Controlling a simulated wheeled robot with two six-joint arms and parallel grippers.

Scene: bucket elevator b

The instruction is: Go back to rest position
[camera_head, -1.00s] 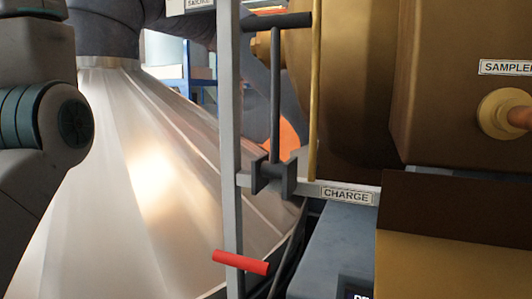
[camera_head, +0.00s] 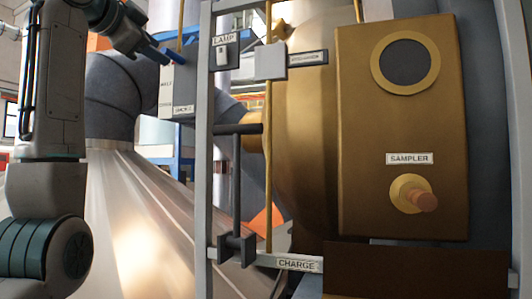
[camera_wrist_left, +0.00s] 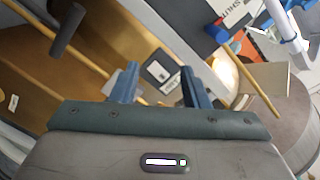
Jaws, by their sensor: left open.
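My left arm comes in from the left in the head view, with its forearm upright and its wrist at the top. My left gripper (camera_head: 172,57) has blue fingers and is apart at the tips, with nothing visible between them. In the head view it is near the top of a grey labelled box, but I cannot tell the gap in depth. In the left wrist view the two blue fingers (camera_wrist_left: 160,88) stand apart, with a white label seen beyond them. My right gripper is not in view.
A grey upright frame (camera_head: 203,150) stands right of my arm, carrying a LAMP switch (camera_head: 222,52) and a CHARGE label (camera_head: 297,264). Behind are a brass housing with a SAMPLER knob (camera_head: 425,202) and a shiny metal cone (camera_head: 125,215). A grey SHUT panel (camera_wrist_left: 230,12) shows in the wrist view.

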